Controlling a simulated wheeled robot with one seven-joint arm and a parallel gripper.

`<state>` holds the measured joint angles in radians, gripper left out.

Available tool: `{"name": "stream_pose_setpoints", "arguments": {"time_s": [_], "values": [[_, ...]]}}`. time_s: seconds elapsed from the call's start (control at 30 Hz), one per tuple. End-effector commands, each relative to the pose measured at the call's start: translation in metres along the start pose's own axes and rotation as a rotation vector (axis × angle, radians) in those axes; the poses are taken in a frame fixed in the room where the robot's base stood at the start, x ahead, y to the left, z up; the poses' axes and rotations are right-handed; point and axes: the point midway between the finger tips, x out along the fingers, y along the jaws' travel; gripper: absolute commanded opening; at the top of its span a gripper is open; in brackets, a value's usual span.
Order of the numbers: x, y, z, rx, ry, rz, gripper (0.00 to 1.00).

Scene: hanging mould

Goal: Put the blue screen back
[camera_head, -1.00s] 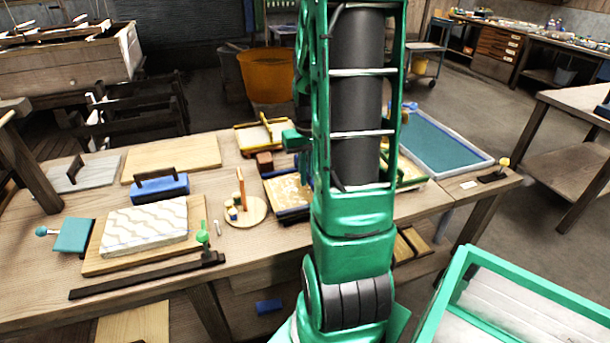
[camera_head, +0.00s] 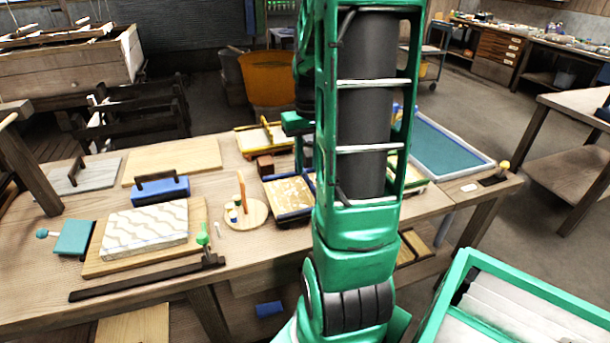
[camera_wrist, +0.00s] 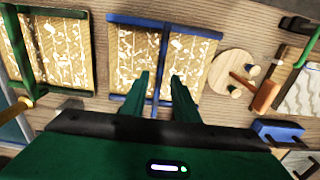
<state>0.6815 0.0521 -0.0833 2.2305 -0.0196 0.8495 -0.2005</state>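The blue screen (camera_head: 288,194) lies on the wooden table just left of my arm in the head view. It has a blue frame and mottled tan panels. In the wrist view the blue screen (camera_wrist: 136,52) lies straight ahead, with a blue middle bar between two panels. My gripper (camera_wrist: 161,75) is open in the wrist view. Its two green fingers point at the blue screen, one on each side of the middle bar, with a gap between them. I cannot tell its height above the screen. My arm hides the gripper in the head view.
A green-framed screen (camera_wrist: 40,90) lies to the left in the wrist view. A blue-green tray (camera_head: 445,150) lies at the right.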

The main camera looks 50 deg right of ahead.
Motion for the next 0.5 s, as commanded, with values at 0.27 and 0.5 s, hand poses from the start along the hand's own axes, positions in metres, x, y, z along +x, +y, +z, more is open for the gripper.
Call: {"name": "stream_pose_setpoints", "arguments": {"time_s": [0.27,0.5], "values": [[-0.049,0.0,-0.001,0.0,0.003,0.001,0.27],[-0.065,-0.003,0.004,-0.001,0.0,0.0,0.27]]}}
